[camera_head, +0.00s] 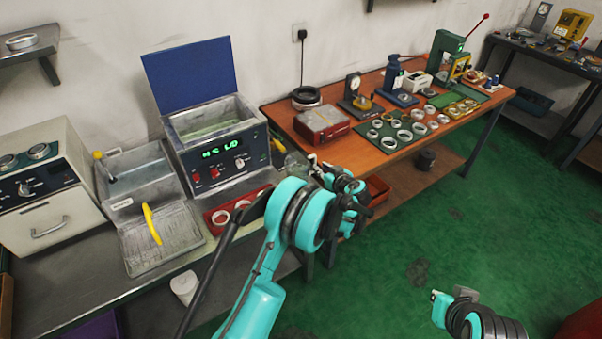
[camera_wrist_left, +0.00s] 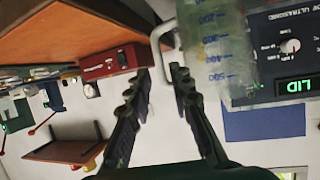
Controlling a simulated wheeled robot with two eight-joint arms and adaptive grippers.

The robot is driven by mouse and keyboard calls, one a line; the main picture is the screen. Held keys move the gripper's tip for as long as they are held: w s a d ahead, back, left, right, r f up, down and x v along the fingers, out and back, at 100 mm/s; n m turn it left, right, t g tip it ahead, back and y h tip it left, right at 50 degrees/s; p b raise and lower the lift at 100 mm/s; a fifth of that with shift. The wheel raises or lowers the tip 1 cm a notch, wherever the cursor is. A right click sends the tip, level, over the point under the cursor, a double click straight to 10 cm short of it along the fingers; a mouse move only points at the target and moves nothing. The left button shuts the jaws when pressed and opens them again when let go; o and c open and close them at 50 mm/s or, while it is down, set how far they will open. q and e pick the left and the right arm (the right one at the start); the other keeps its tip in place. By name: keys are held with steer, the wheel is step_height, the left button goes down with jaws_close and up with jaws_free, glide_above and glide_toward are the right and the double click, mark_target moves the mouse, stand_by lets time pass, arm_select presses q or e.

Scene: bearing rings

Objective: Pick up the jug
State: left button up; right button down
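The jug (camera_wrist_left: 217,50) is clear plastic with blue measuring marks, seen in the left wrist view beside the ultrasonic cleaner. Its pale loop handle (camera_wrist_left: 157,50) lies between the fingertips of my left gripper (camera_wrist_left: 160,74). The fingers are apart, with visible gaps to the handle, so the gripper is open. In the head view the jug (camera_head: 292,162) is faint and partly hidden, just left of my left gripper (camera_head: 314,163). My right gripper (camera_head: 452,300) is at the lower right over the green floor, away from the jug; its fingers are unclear.
The ultrasonic cleaner (camera_head: 216,152) with its blue lid raised stands left of the jug. A red tray (camera_head: 213,219) with rings lies in front of it. The wooden bench (camera_head: 345,145) at the right holds a red box (camera_head: 322,123), rings and presses. The green floor is open.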

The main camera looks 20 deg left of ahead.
mark_target(315, 162)
arm_select(q)
steer(key=shift+b+x, duration=0.3)
steer(key=shift+x, duration=0.55)
steer(key=b+x, duration=0.2)
steer(key=x, duration=0.3)
steer(key=shift+r, duration=0.1)
jaws_close()
